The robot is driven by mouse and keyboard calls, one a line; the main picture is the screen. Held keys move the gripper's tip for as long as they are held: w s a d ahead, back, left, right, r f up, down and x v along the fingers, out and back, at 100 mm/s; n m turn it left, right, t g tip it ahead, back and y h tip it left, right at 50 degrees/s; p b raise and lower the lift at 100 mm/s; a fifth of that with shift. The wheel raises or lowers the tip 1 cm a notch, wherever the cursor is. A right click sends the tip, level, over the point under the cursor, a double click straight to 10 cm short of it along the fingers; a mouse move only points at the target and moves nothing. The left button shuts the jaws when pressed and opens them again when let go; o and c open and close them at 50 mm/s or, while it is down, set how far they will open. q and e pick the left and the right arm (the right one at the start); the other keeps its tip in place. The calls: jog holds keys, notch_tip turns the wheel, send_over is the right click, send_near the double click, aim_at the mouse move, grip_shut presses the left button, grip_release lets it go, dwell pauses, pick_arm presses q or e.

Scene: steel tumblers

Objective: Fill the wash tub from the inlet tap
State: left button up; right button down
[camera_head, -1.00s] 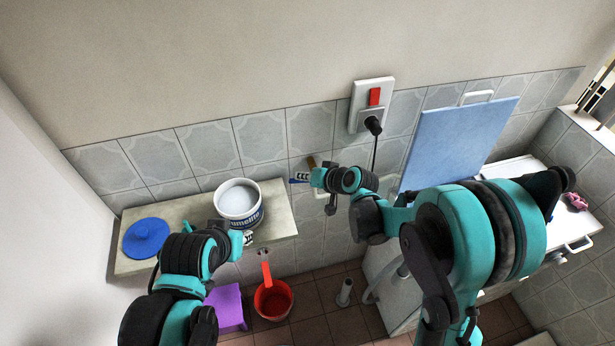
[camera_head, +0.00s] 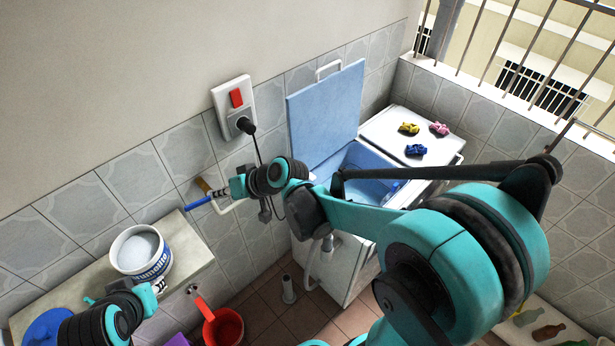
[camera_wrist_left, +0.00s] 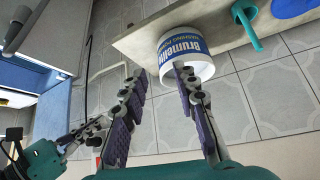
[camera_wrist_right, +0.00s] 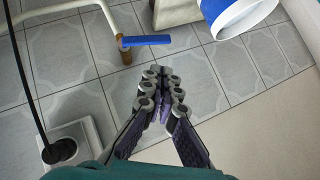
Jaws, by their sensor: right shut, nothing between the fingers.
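The inlet tap has a brass body (camera_head: 203,186) and a blue lever (camera_head: 199,203). It is on the tiled wall, and its lever also shows in the right wrist view (camera_wrist_right: 146,40), crosswise to the brass body. A white pipe (camera_wrist_right: 62,12) runs from it. My right gripper (camera_head: 228,190) is shut and empty, just right of the tap and apart from it. The blue wash tub (camera_head: 362,172) is under the raised blue lid (camera_head: 326,110); my right arm partly hides it. My left gripper (camera_wrist_left: 160,85) is open and empty, close to the shelf.
A white powder bucket (camera_head: 140,252) stands on the wall shelf (camera_head: 188,240) beside a blue lid (camera_head: 45,326). A red dipper (camera_head: 224,328) is below on the floor. A socket with a plug and black cord (camera_head: 235,110) is above the tap. Small cloths (camera_head: 415,150) lie on the machine top.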

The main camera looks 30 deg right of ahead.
dwell(0.3)
pick_arm(q)
jog(key=shift+o, duration=1)
